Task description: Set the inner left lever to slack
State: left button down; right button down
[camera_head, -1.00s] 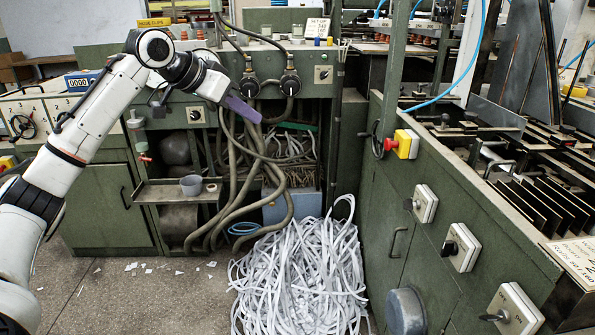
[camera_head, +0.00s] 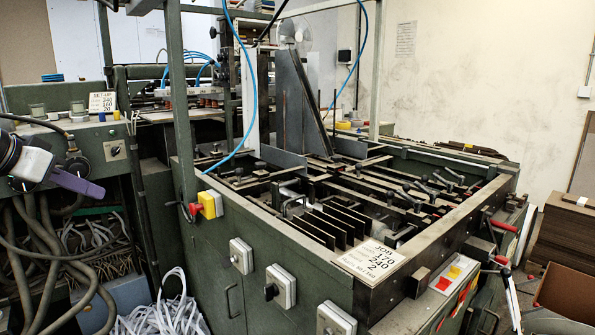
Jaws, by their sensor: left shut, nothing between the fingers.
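The green feeder (camera_head: 300,268) fills the middle, its open top crossed by bars. Several small dark levers (camera_head: 408,198) sit on the bars toward the right rear of its top. At this size I cannot tell which one is the inner left lever or how it is set. My left gripper (camera_head: 88,187), with purple fingers, is at the left edge, in front of the neighbouring green machine. It is shut and empty, well apart from the levers. My right gripper does not show.
A job card (camera_head: 372,258) lies at the feeder's near corner. An upright metal plate (camera_head: 305,102) stands on the feeder top. A red-and-yellow switch (camera_head: 210,204) is on its left side. White strips (camera_head: 165,317) lie on the floor at the left. A cardboard box (camera_head: 566,292) is at right.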

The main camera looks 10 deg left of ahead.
aim_at(433, 195)
jog(key=z, duration=0.35)
jog(key=i, duration=0.4)
jog(key=z, duration=1.1)
jog(key=i, duration=0.5)
